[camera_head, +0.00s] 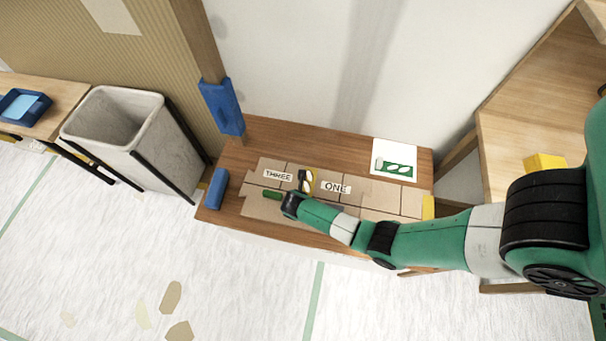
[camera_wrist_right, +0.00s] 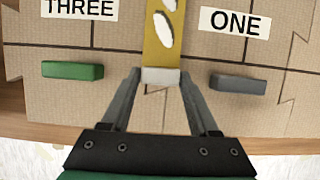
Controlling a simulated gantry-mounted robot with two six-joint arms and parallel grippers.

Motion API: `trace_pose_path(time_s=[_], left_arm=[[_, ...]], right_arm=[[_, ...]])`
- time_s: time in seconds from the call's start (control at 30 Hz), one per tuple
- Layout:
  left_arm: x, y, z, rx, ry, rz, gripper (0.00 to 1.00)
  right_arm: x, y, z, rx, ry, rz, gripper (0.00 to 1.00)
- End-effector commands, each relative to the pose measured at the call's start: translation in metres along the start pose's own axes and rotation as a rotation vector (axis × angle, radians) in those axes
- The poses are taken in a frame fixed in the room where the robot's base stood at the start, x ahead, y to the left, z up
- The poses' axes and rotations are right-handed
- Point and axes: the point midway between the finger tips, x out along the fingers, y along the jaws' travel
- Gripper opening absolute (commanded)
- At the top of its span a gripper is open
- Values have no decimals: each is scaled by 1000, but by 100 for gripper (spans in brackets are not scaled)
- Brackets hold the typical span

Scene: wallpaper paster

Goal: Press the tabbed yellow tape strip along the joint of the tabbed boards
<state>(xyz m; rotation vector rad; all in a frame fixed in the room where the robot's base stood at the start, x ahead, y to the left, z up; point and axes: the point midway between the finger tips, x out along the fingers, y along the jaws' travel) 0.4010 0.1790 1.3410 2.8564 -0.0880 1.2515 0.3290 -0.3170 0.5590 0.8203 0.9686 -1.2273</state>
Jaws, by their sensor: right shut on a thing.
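The cardboard board marked THREE (camera_head: 262,172) and the board marked ONE (camera_head: 372,190) lie side by side on the wooden table. In the right wrist view, a green block (camera_wrist_right: 72,69) sits on the THREE board and a dark grey block (camera_wrist_right: 237,83) on the ONE board. The yellow tape strip (camera_wrist_right: 163,38), with white ovals, runs between the two labels, over where the boards meet. My right gripper (camera_wrist_right: 160,77) is shut on the strip's white near end. I cannot tell whether the strip touches the boards. My left gripper is out of view.
A white card with a green picture (camera_head: 396,161) lies at the table's back right. Blue blocks (camera_head: 216,188) (camera_head: 222,106) are at the left. A yellow block (camera_head: 428,207) is at the right end of the boards. A grey bin (camera_head: 115,112) stands left of the table.

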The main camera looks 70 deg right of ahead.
Motion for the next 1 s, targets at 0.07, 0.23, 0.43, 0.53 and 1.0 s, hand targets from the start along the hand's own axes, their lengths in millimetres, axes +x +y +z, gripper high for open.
trace_pose_path(time_s=[0.07, 0.23, 0.43, 0.53, 1.0], left_arm=[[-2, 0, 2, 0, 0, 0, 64], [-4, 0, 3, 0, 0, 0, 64], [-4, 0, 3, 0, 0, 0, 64], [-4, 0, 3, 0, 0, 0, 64], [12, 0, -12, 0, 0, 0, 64]], right_arm=[[3, 0, -1, 0, 0, 0, 8], [7, 0, -3, 0, 0, 0, 8], [7, 0, -3, 0, 0, 0, 82], [7, 0, -3, 0, 0, 0, 96], [-24, 1, -1, -3, 0, 3, 96]])
